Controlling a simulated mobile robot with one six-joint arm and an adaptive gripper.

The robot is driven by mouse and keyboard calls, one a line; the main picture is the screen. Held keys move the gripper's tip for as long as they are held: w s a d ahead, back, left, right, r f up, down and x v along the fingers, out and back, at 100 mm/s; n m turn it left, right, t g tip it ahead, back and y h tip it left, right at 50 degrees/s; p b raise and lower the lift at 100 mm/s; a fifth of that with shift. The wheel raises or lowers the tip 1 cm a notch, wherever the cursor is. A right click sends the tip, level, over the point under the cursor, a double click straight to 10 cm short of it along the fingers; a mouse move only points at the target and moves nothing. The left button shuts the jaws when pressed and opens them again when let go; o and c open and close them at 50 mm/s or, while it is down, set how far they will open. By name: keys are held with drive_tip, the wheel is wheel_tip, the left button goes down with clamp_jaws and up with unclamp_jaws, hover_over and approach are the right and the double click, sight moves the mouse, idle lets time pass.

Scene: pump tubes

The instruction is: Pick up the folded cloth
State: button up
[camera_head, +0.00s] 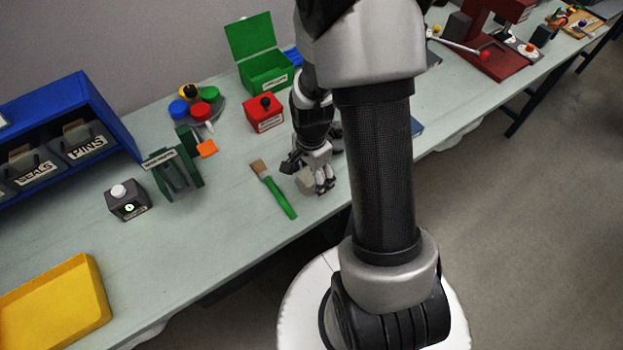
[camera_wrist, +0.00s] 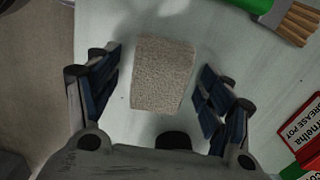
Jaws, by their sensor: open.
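The folded cloth (camera_wrist: 162,74) is a beige-grey, rough-textured block on the pale bench top. In the wrist view it lies between the two fingers of my open gripper (camera_wrist: 160,88), with a gap on either side. In the head view the cloth (camera_head: 307,181) shows next to my gripper (camera_head: 308,172), partly hidden behind the fingers. I cannot tell how high the fingertips are above the bench.
A green-handled brush (camera_head: 273,190) lies just left of the cloth. A red grease pot (camera_head: 264,114) stands behind it. A green holder (camera_head: 174,172), a dark button box (camera_head: 128,201) and a yellow tray (camera_head: 55,308) are further left. The bench's front edge is close to the cloth.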

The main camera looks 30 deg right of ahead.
sight(311, 174)
drive_tip(key=shift+r, duration=0.1)
drive_tip(key=c, duration=1.1)
drive_tip(key=shift+o, duration=0.2)
wheel_tip(311, 174, up, 20)
drive_tip(key=p, duration=0.6)
drive_tip(key=shift+p, duration=0.4)
drive_tip(key=o, duration=0.3)
drive_tip(key=shift+c, duration=1.4)
drive_tip(key=shift+w, duration=0.1)
